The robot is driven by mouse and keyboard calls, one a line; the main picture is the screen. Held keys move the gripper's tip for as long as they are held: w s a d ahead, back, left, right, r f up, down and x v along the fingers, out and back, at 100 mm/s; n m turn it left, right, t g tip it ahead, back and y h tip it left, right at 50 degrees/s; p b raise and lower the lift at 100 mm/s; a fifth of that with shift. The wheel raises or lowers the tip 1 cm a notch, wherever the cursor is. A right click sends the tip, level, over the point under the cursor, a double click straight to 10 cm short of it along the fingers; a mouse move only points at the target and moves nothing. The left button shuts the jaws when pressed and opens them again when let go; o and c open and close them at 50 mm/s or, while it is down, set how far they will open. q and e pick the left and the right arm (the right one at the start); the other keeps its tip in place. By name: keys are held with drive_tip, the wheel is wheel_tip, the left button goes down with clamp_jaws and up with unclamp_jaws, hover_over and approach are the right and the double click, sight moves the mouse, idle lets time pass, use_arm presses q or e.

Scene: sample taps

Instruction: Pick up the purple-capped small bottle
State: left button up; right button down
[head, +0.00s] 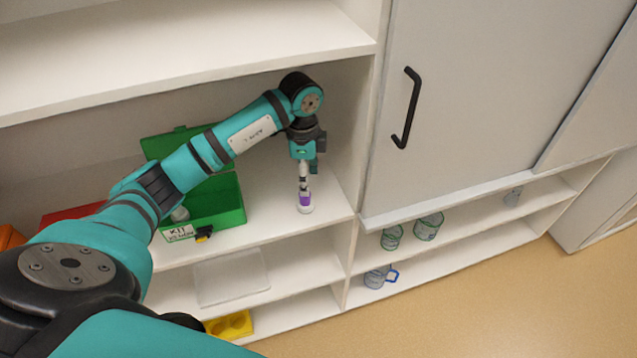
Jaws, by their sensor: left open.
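The purple-capped small bottle (305,204) stands on the white shelf near its front right corner, close to the upright divider. Its purple cap and pale lower part show. My left arm reaches across the shelf from the left. My left gripper (304,186) points down directly over the bottle, with its fingertips at or just above the cap. The gripper is open; the picture is too small to show whether the fingers touch the cap. My right gripper is not in view.
An open green kit box (232,198) with a labelled front stands left of the bottle, partly behind my arm. Glassware (428,226) stands right of the divider, below the cupboard door (480,90).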

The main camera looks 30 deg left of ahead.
sight(305, 201)
use_arm(q)
drive_tip(key=shift+a+f, duration=0.3)
drive_tip(key=shift+f, duration=0.25)
drive_tip(key=shift+s+f+p, duration=0.55)
drive_tip(key=shift+p, duration=0.2)
drive_tip(key=f, duration=0.1)
drive_tip(key=f+p, duration=0.1)
drive_tip(key=f, duration=0.1)
drive_tip(key=shift+w+d, duration=0.1)
drive_tip(key=shift+w, duration=0.1)
drive_tip(key=shift+w+f, duration=0.25)
drive_tip(key=shift+f, duration=0.45)
drive_tip(key=shift+s, duration=0.1)
drive_tip(key=shift+c, duration=0.5)
drive_tip(key=c, duration=0.5)
clamp_jaws()
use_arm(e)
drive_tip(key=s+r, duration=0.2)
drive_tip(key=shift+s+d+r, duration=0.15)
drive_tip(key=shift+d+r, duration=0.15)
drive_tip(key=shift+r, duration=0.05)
